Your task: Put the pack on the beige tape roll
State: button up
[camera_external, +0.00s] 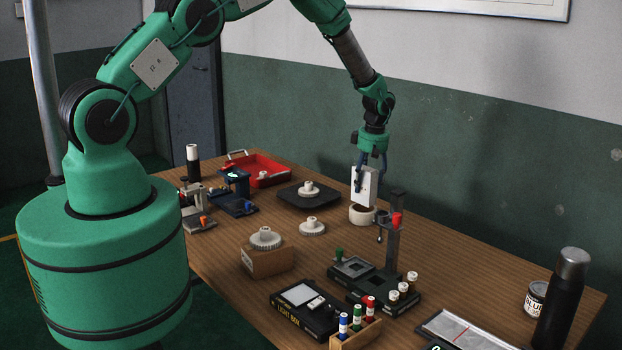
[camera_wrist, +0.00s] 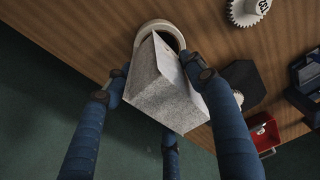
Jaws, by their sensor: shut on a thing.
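The pack (camera_external: 363,187) is a white box held upright in my gripper (camera_external: 369,172). In the wrist view the pack (camera_wrist: 160,95) shows a speckled grey-white face between the blue fingers of my gripper (camera_wrist: 160,85). The beige tape roll (camera_external: 362,214) lies flat on the table directly below the pack. In the wrist view the tape roll (camera_wrist: 144,30) shows as a ring partly covered by the pack. The pack's lower end is at or just above the roll; I cannot tell whether they touch.
A dark stand with a post (camera_external: 394,235) and red clip rises close to the right of the roll. A black plate with a white gear (camera_external: 308,189) lies to the left. A red tray (camera_external: 262,172) is farther back. Bare table lies around the loose gear (camera_external: 312,226).

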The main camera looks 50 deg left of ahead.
jog(key=shift+w+f, duration=0.1)
jog(key=shift+f, duration=0.7)
jog(key=shift+f, duration=0.2)
jog(key=o, duration=1.4)
jog(key=shift+o, duration=0.2)
jog(key=shift+r, duration=0.2)
jog(key=r, duration=0.4)
jog(key=d+r, duration=0.1)
jog(key=r, duration=0.7)
jog(key=shift+d, duration=0.2)
